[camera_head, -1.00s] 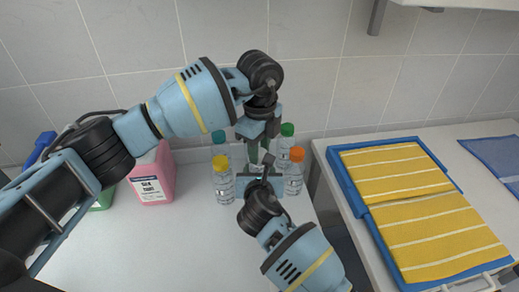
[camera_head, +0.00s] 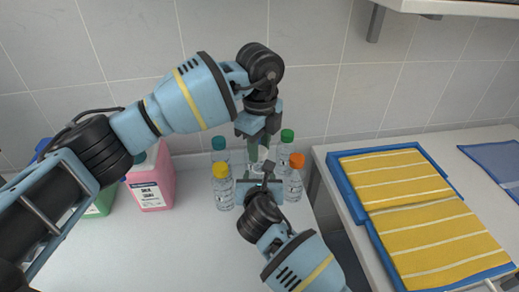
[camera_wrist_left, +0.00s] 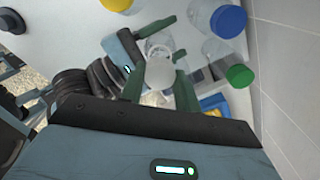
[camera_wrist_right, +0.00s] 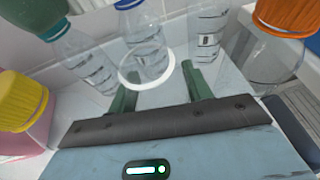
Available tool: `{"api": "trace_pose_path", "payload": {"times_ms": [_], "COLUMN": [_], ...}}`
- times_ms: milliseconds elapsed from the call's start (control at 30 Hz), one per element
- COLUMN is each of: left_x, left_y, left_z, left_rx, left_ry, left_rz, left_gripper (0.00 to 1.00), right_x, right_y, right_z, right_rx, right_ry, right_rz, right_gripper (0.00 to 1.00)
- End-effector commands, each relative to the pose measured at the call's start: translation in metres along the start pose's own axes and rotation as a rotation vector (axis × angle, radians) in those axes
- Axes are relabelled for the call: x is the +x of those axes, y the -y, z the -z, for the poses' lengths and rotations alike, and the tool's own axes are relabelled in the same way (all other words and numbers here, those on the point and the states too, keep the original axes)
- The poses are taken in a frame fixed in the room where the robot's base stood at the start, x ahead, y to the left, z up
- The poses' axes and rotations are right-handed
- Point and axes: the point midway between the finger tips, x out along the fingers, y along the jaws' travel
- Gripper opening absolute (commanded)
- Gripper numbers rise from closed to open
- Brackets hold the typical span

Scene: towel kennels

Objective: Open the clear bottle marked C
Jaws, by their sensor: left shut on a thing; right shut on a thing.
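A clear bottle stands between my grippers; no mark C is readable on it. Its body shows in the left wrist view (camera_wrist_left: 160,45), with a whitish cap (camera_wrist_left: 159,74) on the near side. My left gripper (camera_head: 259,152) comes from above, its fingers shut on the cap. My right gripper (camera_head: 259,180) comes from the front and lower down, its fingers shut on the bottle's body. In the right wrist view a pale ring (camera_wrist_right: 147,68) shows between the right fingers. In the head view my grippers hide most of this bottle.
Close around stand clear bottles with yellow (camera_head: 221,188), teal (camera_head: 219,157), green (camera_head: 286,152) and orange (camera_head: 294,180) caps. A pink jug (camera_head: 152,182) stands at left. A blue tray (camera_head: 349,190) with yellow towels lies at right. The counter's front left is clear.

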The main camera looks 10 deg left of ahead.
Motion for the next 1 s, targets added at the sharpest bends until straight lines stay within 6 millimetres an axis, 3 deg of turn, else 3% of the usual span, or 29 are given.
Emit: {"api": "trace_pose_path", "payload": {"times_ms": [200,433,467,500,633,1000], "left_x": [-0.024,-0.026,-0.026,-0.026,-0.026,-0.029], "left_y": [0.0,0.0,0.0,0.0,0.0,0.0], "left_z": [0.0,0.0,0.0,0.0,0.0,0.0], "left_rx": [0.0,0.0,0.0,0.0,0.0,0.0], "left_ry": [0.0,-0.001,-0.001,-0.001,-0.001,0.001], "left_rz": [0.0,-0.001,-0.001,-0.001,-0.001,0.002], "left_gripper": [0.05,0.05,0.05,0.05,0.05,0.05], "right_x": [0.0,0.0,0.0,0.0,0.0,-0.004], "right_y": [0.0,0.0,0.0,0.0,0.0,0.0], "right_z": [0.001,0.001,0.001,0.001,0.001,0.0], "right_rx": [0.0,0.0,0.0,0.0,0.0,0.0], "right_ry": [-0.002,-0.002,-0.002,-0.002,-0.001,0.0], "right_rz": [0.0,0.0,0.0,0.0,0.0,0.0], "right_gripper": [0.0,0.0,0.52,0.57,0.74,0.75]}}
